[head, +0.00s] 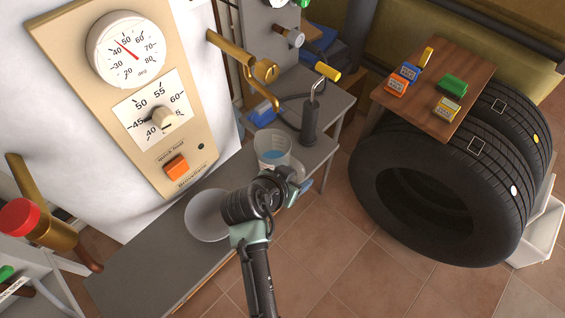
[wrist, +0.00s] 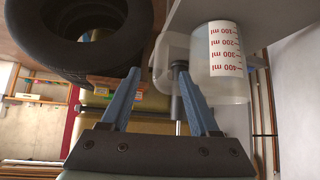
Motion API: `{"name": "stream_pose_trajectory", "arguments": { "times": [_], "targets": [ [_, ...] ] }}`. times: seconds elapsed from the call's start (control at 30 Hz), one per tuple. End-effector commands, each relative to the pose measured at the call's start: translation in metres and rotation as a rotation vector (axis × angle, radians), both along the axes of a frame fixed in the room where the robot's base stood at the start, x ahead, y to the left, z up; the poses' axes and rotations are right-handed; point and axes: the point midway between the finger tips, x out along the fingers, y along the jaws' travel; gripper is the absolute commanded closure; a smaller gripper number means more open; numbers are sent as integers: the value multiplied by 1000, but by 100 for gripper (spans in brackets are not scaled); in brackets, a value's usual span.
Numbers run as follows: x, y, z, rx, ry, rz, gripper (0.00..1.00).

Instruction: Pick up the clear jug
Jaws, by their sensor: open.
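The clear jug (head: 272,142) stands upright on the grey bench, with bluish content or marking low on its side in the head view. In the wrist view the jug (wrist: 228,80) appears upside down on the right, with red millilitre marks on a white label. Its handle (wrist: 170,50) points left, close to the right fingertip. My gripper (head: 303,185) is just in front of the jug, and its arm hides part of the jug's lower side. In the wrist view my gripper (wrist: 159,72) is open with blue fingers, and nothing is clamped between them.
A pale round bowl (head: 207,215) sits on the bench (head: 140,265) left of my gripper. A dark torch-like tool (head: 311,120) stands behind the jug. Tyres (head: 400,205) with a wooden board (head: 437,75) stand right. The boiler panel (head: 130,90) rises left. Tiled floor is free between.

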Motion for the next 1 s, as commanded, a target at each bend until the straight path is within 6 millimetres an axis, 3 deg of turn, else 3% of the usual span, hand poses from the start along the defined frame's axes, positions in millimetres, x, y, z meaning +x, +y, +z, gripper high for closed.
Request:
{"name": "stream_pose_trajectory", "arguments": {
  "times": [0.7,1.0],
  "targets": [
    [41,-27,-49,0,-1,1,38],
    [44,-28,-51,0,-2,1,38]
  ]
}}
